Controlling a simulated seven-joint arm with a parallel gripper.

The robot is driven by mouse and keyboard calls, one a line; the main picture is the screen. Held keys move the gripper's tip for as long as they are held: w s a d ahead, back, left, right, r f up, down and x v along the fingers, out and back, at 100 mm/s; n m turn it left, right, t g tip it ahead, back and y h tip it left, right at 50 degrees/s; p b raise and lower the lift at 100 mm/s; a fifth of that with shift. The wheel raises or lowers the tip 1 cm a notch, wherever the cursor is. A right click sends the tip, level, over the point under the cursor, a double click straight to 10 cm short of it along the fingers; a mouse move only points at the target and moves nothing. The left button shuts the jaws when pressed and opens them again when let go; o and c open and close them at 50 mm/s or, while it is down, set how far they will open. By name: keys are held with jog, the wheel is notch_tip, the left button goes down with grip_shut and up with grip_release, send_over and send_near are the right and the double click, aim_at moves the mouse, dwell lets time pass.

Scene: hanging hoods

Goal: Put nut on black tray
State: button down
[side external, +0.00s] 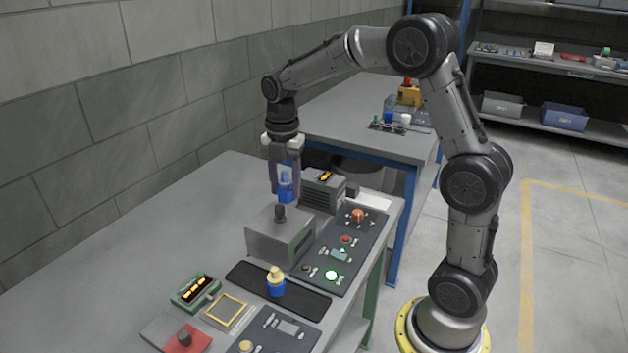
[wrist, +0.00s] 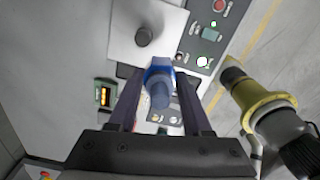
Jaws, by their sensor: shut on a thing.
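My gripper (side external: 285,190) is shut on a blue nut (side external: 286,197), a hexagonal piece with a rounded blue end. The nut also shows between the fingertips in the wrist view (wrist: 160,88). It is held in the air, above the dark knob of a grey box. The black tray (side external: 245,272) is a long, flat, rounded dark strip on the table, in front of the box in the side view. A piece with a blue base and a yellow top (side external: 276,282) stands on the tray. Most of the tray is hidden in the wrist view.
The grey box (side external: 268,242) with its dark knob (side external: 280,213) stands beside the tray. A dark button panel (side external: 345,250) lies to its right, and a small dark unit (side external: 323,190) is behind. Green and red devices sit at the front. The table's left side is clear.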

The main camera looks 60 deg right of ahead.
jog(key=w+a+n, duration=0.2)
jog(key=w+a, duration=0.4)
jog(key=a, duration=0.5)
send_over(248, 276)
notch_tip(248, 276, down, 17)
jog(key=shift+f, duration=0.2)
jog(key=shift+w+f, duration=0.1)
jog(key=shift+f, duration=0.45)
dwell(0.7)
jog(key=shift+c, duration=1.3)
grip_release()
